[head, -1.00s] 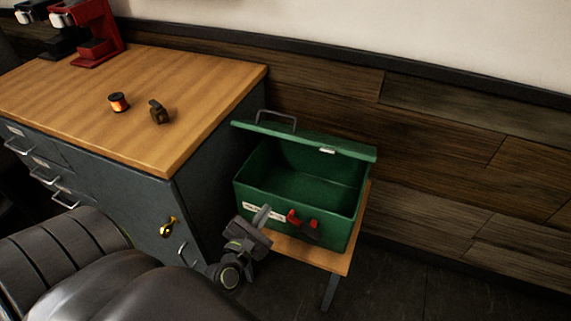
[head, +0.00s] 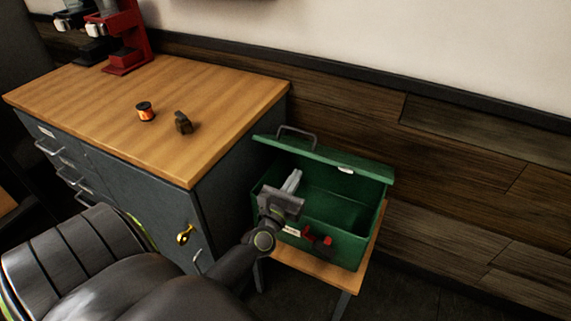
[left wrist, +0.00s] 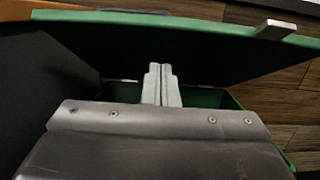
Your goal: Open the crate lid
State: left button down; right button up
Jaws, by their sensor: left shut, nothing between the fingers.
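The green crate (head: 345,250) stands on a small wooden stand, its lid (head: 325,157) raised and leaning up at the back, with a grey handle on top. The crate's inside is visible in the head view. A red latch (head: 318,239) is on its front. My left gripper (head: 292,181) is shut and empty, with its fingers over the left part of the crate opening. In the left wrist view the shut fingers (left wrist: 161,84) point at the green lid (left wrist: 190,45); I cannot tell whether they touch it. My right gripper is not in view.
The dark cabinet with a wooden top (head: 150,110) stands close to the crate's left, with a brass key (head: 184,235) in its door. A spool (head: 145,111) and a small dark part (head: 183,123) lie on top. A wood-panelled wall (head: 460,180) is behind the crate.

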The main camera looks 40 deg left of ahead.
pick_arm(q)
jog(key=w+r+p, duration=0.1)
jog(key=r+p, duration=0.1)
jog(key=r, duration=0.1)
jog(key=shift+w+a, duration=0.2)
jog(key=shift+w, duration=0.2)
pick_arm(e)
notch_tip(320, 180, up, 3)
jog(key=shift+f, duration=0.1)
